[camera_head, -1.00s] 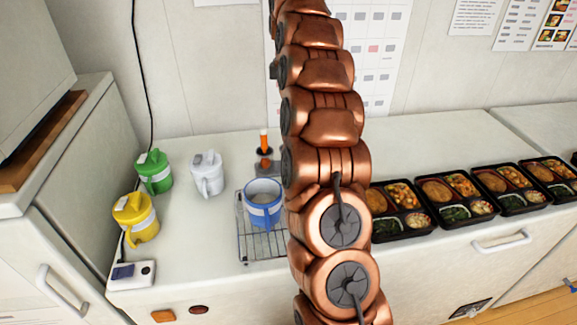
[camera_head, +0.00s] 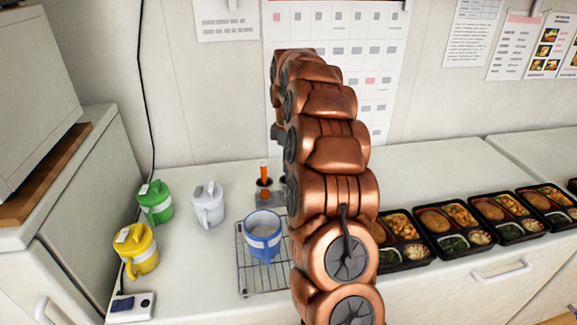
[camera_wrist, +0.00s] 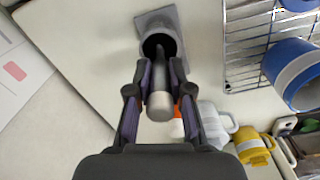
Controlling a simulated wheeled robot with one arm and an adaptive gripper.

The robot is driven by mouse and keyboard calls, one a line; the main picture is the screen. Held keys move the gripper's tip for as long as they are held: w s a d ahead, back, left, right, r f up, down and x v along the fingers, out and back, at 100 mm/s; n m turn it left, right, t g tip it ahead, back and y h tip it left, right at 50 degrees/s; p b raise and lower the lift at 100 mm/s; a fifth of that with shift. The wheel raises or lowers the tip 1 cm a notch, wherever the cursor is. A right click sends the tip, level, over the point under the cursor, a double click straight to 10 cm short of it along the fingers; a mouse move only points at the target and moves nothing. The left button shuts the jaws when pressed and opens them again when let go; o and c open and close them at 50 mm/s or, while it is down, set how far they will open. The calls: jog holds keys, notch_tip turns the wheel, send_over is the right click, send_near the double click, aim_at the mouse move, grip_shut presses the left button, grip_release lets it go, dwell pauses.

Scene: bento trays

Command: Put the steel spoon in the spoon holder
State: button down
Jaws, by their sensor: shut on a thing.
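In the wrist view my gripper (camera_wrist: 160,84) is shut on the steel spoon (camera_wrist: 159,104), which shows as a smooth grey handle with its blunt end toward the camera. The spoon's far part overlaps the dark round opening of the grey spoon holder (camera_wrist: 168,16). I cannot tell how deep its tip is, or whether it touches the rim. In the head view the spoon holder (camera_head: 268,213) stands on the counter behind the wire rack. An orange handle (camera_head: 264,170) stands upright at the holder. My arm hides the gripper's jaws and the spoon there.
A blue and white mug (camera_head: 262,236) stands on the wire rack (camera_head: 244,270). White (camera_head: 208,204), green (camera_head: 155,201) and yellow (camera_head: 136,250) mugs stand to the left. Several filled bento trays (camera_head: 441,244) line the counter at right. A power strip (camera_head: 131,307) lies at front left.

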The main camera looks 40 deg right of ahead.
jog(key=shift+f, duration=1)
jog(key=shift+f, duration=0.1)
jog(key=c, duration=1.1)
grip_release()
jog(key=shift+o, duration=0.2)
jog(key=shift+r, duration=0.2)
notch_tip(320, 180, up, 11)
jog(key=shift+r+b, duration=0.1)
jog(key=shift+b, duration=1.05)
jog(key=shift+r, duration=0.3)
